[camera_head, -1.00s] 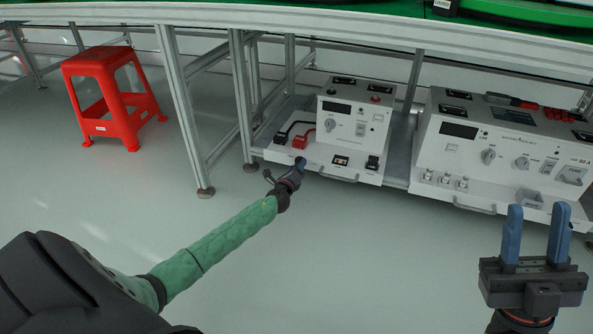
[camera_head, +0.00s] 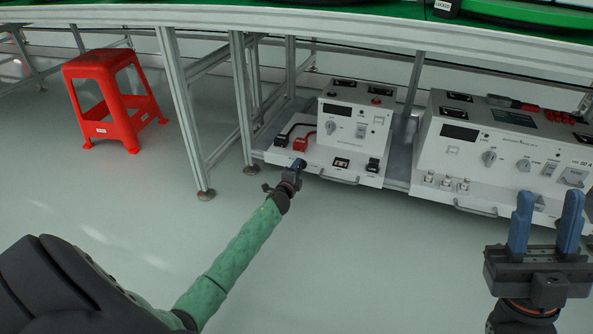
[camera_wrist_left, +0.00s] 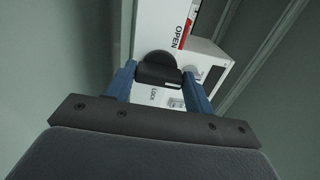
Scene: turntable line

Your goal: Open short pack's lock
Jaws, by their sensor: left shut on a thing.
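The short pack appears to be the smaller white unit (camera_head: 345,125) on the low shelf, with a dial, a switch and a front tray. My left gripper (camera_head: 298,165) is at the front left edge of that tray. In the left wrist view, my left gripper (camera_wrist_left: 159,74) is shut on a black lock knob (camera_wrist_left: 158,67), with a blue finger on each side. The white panel beside the knob reads OPEN above and LOCK below. The knob's exact angle is hard to tell. My right gripper (camera_head: 545,225) is open and empty at the lower right.
A larger white unit (camera_head: 500,150) stands to the right on the same shelf. The metal frame's legs (camera_head: 183,125) stand left of the units. A red stool (camera_head: 112,105) is farther left. The grey floor in front is clear.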

